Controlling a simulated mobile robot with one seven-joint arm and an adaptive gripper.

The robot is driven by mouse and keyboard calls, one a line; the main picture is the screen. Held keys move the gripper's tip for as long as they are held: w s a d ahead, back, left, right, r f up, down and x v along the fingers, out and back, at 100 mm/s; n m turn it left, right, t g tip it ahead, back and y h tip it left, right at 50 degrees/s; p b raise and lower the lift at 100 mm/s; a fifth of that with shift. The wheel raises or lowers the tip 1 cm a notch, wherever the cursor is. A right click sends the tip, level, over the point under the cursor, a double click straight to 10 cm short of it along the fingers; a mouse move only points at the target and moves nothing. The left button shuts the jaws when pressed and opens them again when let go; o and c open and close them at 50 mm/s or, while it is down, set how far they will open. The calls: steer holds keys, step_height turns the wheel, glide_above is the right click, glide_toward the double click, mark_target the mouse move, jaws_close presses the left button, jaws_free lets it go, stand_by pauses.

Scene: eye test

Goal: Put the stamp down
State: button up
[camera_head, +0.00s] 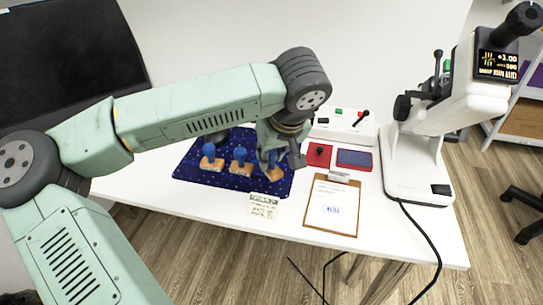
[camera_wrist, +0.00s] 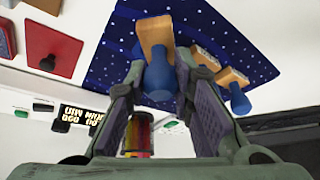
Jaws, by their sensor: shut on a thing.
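My gripper (camera_head: 272,150) is shut on the blue handle of a stamp with a wooden base (camera_head: 272,172), at the right part of the dark blue patterned mat (camera_head: 225,182). In the wrist view the held stamp (camera_wrist: 157,38) shows between the two fingers (camera_wrist: 160,72), its wooden base pointing away from my gripper. I cannot tell whether its base touches the mat. Two similar stamps, a left one (camera_head: 210,158) and a middle one (camera_head: 239,160), stand on the mat to the left of it.
A clipboard (camera_head: 314,222) with blue-marked paper lies right of the mat. Behind it are a red box (camera_head: 319,156) with a dark knob and a blue pad (camera_head: 354,158). A printed sheet (camera_head: 263,206) lies at the table's front. A white microscope-like device (camera_head: 420,165) stands far right.

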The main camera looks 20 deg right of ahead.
steer(key=shift+f, duration=0.75)
steer(key=shift+f, duration=0.2)
steer(key=o, duration=1)
steer(key=shift+r, duration=0.1)
steer(key=shift+r, duration=0.25)
steer(key=v, duration=1.1)
steer(key=shift+s+r, duration=0.25)
steer(key=shift+r, duration=0.1)
steer(key=shift+d, duration=0.1)
